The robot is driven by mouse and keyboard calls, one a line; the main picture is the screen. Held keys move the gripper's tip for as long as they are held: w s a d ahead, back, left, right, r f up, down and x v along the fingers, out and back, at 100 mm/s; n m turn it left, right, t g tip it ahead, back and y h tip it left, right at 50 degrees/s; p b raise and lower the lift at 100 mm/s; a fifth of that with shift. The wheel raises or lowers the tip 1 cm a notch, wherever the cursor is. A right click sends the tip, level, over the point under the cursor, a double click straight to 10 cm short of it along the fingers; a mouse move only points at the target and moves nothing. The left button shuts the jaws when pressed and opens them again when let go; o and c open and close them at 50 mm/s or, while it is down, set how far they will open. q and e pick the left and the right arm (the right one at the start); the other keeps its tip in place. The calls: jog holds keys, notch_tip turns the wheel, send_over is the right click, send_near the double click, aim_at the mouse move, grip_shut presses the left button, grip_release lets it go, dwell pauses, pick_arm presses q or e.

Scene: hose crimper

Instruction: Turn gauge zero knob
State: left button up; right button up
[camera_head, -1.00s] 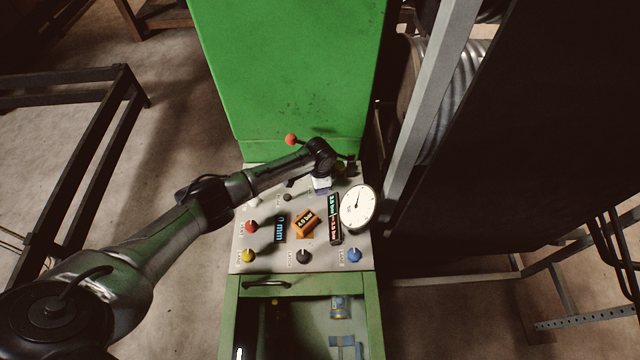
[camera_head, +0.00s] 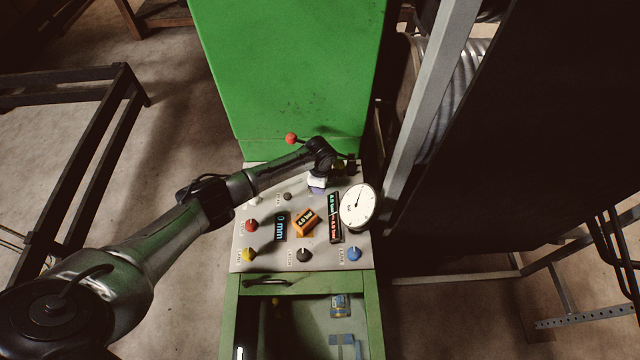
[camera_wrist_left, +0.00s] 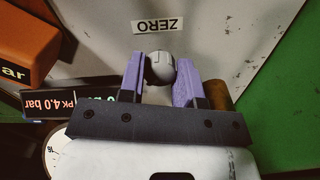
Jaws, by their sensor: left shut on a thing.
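The zero knob (camera_wrist_left: 160,65) is a small round light-grey knob with a dark line on its face. It sits on the panel beside a white label (camera_wrist_left: 159,24) reading ZERO, upside down in the left wrist view. My left gripper (camera_wrist_left: 163,78) has its two purple fingers on either side of the knob and is shut on it. In the head view my left gripper (camera_head: 318,187) is at the back of the panel, and it and my wrist hide the knob. The white dial gauge (camera_head: 360,205) is to its right. My right gripper is not in view.
The sloped grey panel (camera_head: 240,230) carries red (camera_head: 251,225), yellow (camera_head: 249,254), black (camera_head: 304,255) and blue (camera_head: 354,254) knobs. An orange display (camera_head: 304,221) and dark displays (camera_head: 335,217) stand between them. A green cabinet (camera_head: 290,70) rises behind; a red-ball lever (camera_head: 291,138) is near my wrist.

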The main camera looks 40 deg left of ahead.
pick_arm(q)
jog(key=o, duration=0.6)
notch_tip(320, 180, up, 14)
jog(key=shift+f, duration=0.1)
dwell(0.5)
dwell(0.6)
